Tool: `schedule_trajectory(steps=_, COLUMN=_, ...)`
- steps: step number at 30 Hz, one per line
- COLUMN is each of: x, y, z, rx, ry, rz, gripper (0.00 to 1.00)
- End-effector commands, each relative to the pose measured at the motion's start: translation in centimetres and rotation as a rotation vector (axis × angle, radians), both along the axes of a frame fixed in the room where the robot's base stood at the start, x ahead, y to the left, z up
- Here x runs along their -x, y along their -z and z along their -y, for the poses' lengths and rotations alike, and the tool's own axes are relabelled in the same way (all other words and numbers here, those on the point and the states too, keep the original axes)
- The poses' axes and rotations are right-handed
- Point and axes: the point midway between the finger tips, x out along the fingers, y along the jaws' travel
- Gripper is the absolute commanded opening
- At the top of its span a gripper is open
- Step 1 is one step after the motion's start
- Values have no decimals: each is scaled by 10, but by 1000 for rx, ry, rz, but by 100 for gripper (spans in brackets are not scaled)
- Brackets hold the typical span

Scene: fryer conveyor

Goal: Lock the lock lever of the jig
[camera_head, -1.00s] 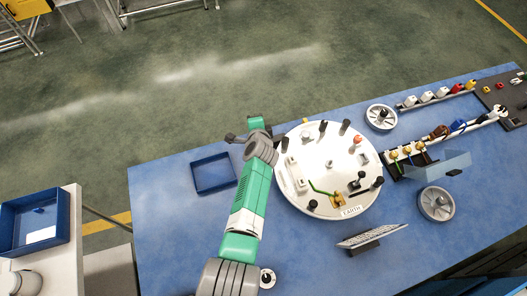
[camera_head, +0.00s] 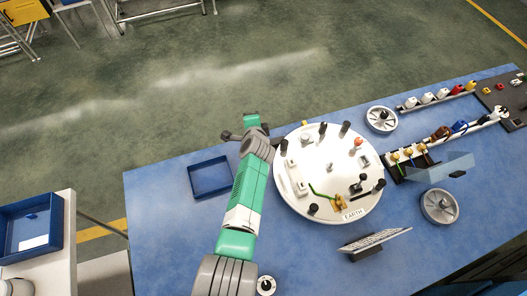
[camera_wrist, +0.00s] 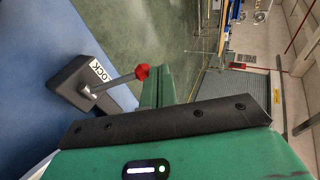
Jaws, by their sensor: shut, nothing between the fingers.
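The jig is a round white board (camera_head: 328,167) with an EARTH label, on the blue bench in the head view. In the wrist view the lock lever (camera_wrist: 118,82) rises from a dark block with a LOCK label (camera_wrist: 98,71) and ends in a red knob (camera_wrist: 142,71). I cannot make the lever out in the head view. My gripper (camera_head: 250,121) is beyond the jig's upper left rim. In the wrist view its green end (camera_wrist: 160,86) appears just beside the knob; I cannot tell whether they touch. It is shut and holds nothing. Its fingertips are mostly hidden.
A blue tray (camera_head: 210,194) lies left of my arm. Two grey wheels (camera_head: 382,119) (camera_head: 439,206) and a tilted panel (camera_head: 374,241) stand around the jig. A rack with connectors (camera_head: 440,149) is at the right. Open floor lies beyond the bench's far edge.

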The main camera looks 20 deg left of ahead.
Motion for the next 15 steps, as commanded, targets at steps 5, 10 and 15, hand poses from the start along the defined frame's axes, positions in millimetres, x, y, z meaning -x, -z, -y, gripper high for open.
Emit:
schedule_trajectory(steps=5, x=5, y=-14, z=4, rx=0, ry=1, rz=0, gripper=0)
schedule_trajectory(steps=10, x=20, y=-40, z=15, rx=0, ry=4, rz=-1, gripper=0)
schedule_trajectory(steps=15, x=38, y=-73, z=20, rx=0, ry=1, rz=3, gripper=0)
